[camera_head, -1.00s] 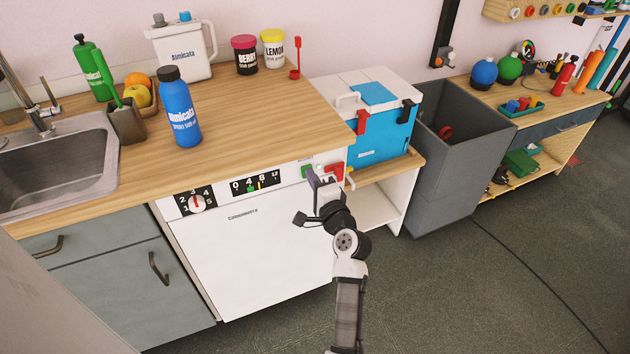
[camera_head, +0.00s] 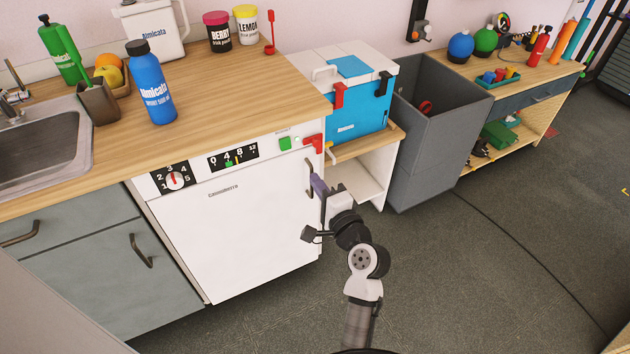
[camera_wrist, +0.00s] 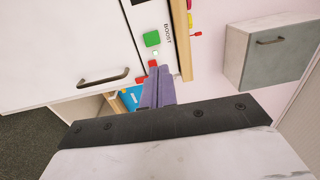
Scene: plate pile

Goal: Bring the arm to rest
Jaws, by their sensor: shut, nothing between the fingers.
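My gripper (camera_head: 318,184) is in front of the right side of the white dishwasher (camera_head: 235,230), near its door handle (camera_head: 309,178) and below the control panel. Its purple fingers are together with nothing between them. They also show in the wrist view (camera_wrist: 157,90), in front of the panel with the green button (camera_wrist: 152,39). In the head view, the green button (camera_head: 285,143) and a red piece (camera_head: 313,141) sit above the fingers. My arm reaches up from the bottom of the head view, bent at its joints. I cannot tell whether the fingers touch the handle.
The wooden counter (camera_head: 240,100) holds a blue bottle (camera_head: 152,90) and a sink (camera_head: 40,150). A blue cooler (camera_head: 355,115) stands on a low shelf unit, with a grey bin (camera_head: 430,160) to its right. Open floor (camera_head: 480,270) lies at the lower right.

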